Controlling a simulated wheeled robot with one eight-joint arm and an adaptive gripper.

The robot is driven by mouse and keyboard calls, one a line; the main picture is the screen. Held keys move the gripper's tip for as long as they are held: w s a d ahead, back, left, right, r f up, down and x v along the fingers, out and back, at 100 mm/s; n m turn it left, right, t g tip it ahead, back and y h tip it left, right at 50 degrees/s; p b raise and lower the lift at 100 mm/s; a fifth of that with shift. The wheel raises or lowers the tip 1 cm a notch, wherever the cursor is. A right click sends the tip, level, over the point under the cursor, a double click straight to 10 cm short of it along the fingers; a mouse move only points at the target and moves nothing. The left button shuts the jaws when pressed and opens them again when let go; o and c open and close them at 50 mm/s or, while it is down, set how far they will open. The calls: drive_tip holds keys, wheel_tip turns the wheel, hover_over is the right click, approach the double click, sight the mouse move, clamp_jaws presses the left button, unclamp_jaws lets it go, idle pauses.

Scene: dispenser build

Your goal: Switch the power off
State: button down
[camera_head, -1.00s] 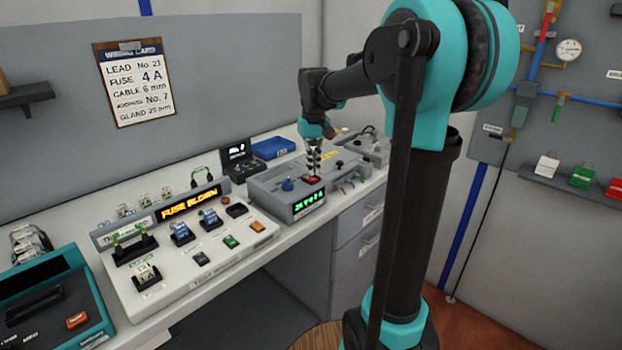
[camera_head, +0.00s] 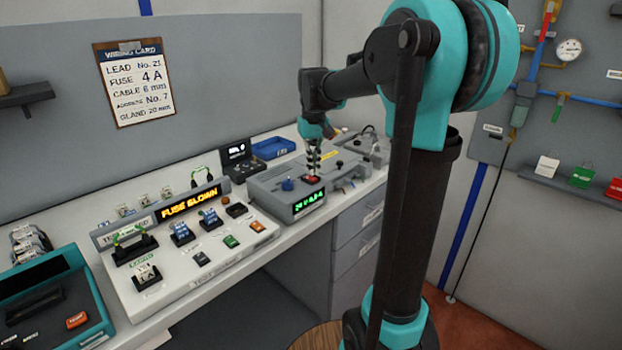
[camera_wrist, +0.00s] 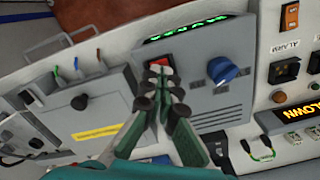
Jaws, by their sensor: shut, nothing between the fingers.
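The grey power supply unit (camera_head: 268,190) stands on the bench with a lit green display (camera_head: 309,202) on its front and a blue knob (camera_head: 287,185) on top. Its red switch (camera_head: 312,178) lies on top just behind the display. My gripper (camera_head: 313,171) points down with its fingers shut and empty, right over the red switch. In the wrist view, the shut fingertips (camera_wrist: 160,76) are beside the red switch (camera_wrist: 160,61) and cover part of it. I cannot tell whether they touch it.
A test panel (camera_head: 205,262) with an amber FUSE BLOWN sign (camera_head: 188,203) stands to the left. Another grey box with small leads (camera_head: 345,187) stands to the right of the supply. A blue tray (camera_head: 273,149) lies behind. A wiring card (camera_head: 135,84) hangs on the wall.

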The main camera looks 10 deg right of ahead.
sight(314, 179)
drive_tip(key=shift+f, duration=1.05)
idle(0.5)
drive_tip(key=shift+r, duration=3.5)
